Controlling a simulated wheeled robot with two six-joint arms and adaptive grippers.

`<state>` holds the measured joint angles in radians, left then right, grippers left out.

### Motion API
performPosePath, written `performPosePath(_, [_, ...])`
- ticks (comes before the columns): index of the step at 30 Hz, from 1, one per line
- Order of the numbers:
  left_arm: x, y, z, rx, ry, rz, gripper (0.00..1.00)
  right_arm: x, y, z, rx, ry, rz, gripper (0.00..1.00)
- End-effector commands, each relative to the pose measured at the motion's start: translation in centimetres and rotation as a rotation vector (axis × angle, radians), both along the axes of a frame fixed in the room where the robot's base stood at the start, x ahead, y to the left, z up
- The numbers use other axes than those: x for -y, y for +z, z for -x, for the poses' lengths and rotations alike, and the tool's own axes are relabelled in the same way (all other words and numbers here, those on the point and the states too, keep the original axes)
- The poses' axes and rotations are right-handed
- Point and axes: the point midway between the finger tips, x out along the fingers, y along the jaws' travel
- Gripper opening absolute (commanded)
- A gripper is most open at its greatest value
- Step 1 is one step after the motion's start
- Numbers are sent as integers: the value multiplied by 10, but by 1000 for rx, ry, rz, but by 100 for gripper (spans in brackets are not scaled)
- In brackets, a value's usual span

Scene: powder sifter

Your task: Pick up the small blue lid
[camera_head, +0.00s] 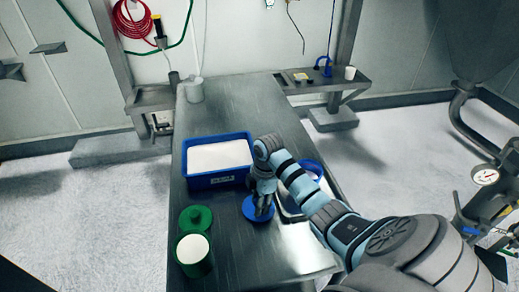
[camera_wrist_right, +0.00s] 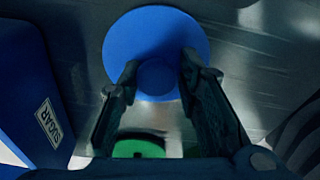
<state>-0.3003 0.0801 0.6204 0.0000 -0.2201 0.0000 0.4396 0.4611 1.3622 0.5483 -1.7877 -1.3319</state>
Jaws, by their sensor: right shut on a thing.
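The small blue lid (camera_head: 251,211) is a round disc on the metal table, just in front of the blue bin. My right gripper (camera_head: 263,208) is over it, pointing down. In the right wrist view the lid (camera_wrist_right: 155,35) fills the top middle, and its round knob (camera_wrist_right: 156,76) sits between the two fingertips of my right gripper (camera_wrist_right: 157,75). The fingers are shut on the knob. I cannot tell whether the lid is lifted clear of the table. My left gripper is not in view.
A blue bin of white powder (camera_head: 187,182), labelled SUGAR, stands behind the lid. A green canister (camera_head: 194,262) and green lid (camera_head: 196,218) are to the left. A blue-rimmed container (camera_head: 313,165) is partly hidden behind my right arm. The far part of the table (camera_head: 235,105) is mostly clear.

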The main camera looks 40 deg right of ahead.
Motion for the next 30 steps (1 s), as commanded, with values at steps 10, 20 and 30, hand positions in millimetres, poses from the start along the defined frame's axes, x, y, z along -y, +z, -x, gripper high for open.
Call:
performPosePath(10, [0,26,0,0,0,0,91,0,18,5,-18,-3,-2,0])
performPosePath(20, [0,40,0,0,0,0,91,-3,65,-1,-8,6,0,0])
performPosePath(30, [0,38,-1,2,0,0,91,7,114,7,-6,-16,2,0])
